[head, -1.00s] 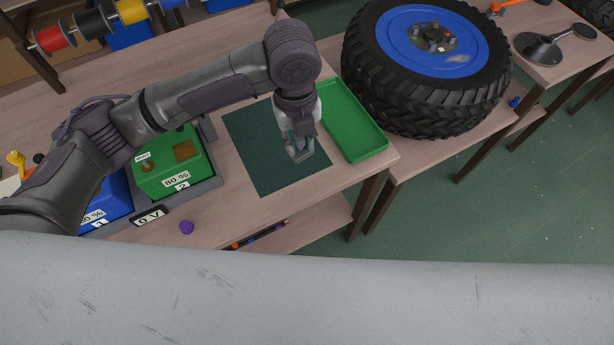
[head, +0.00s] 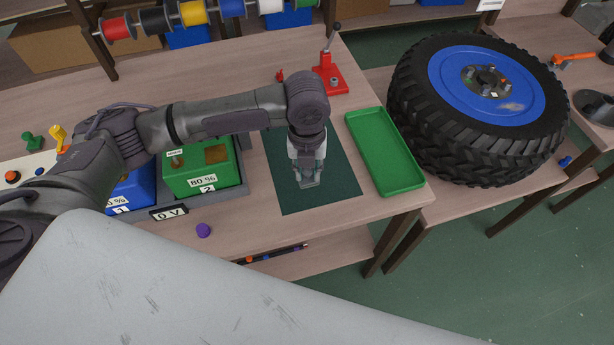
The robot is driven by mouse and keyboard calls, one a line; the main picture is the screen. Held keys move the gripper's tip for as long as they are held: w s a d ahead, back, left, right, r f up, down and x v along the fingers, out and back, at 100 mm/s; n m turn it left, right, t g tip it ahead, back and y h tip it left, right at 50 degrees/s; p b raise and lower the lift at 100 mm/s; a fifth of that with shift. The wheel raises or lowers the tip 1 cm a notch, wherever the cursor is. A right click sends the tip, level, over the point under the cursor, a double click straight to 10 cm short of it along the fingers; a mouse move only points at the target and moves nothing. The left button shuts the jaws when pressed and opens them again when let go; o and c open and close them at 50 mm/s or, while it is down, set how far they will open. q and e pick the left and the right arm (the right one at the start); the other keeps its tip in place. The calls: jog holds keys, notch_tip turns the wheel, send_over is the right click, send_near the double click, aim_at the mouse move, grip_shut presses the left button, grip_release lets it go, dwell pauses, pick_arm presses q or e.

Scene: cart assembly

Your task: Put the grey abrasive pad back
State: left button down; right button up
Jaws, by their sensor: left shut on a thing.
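My left gripper (head: 307,181) points down over the dark green mat (head: 338,195) on the workbench. It is shut on a small greyish thing at its fingertips, which I take to be the grey abrasive pad; its outline is hard to make out against the fingers. I cannot tell whether it touches the mat. The empty green tray (head: 387,152) lies just right of the mat. My right gripper is not in view.
A green battery box (head: 197,172) and a blue one (head: 133,192) stand in a grey holder left of the mat. A red lever tool (head: 331,78) stands behind. A purple knob (head: 204,230) lies near the front edge. A large wheel (head: 480,108) is at right.

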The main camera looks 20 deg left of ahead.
aim_at(307, 181)
pick_arm(q)
jog(key=shift+a+f, duration=0.15)
jog(key=shift+f, duration=1.95)
jog(key=shift+f, duration=0.15)
jog(key=c, duration=0.9)
grip_release()
notch_tip(307, 181, up, 12)
jog(key=shift+r, duration=0.2)
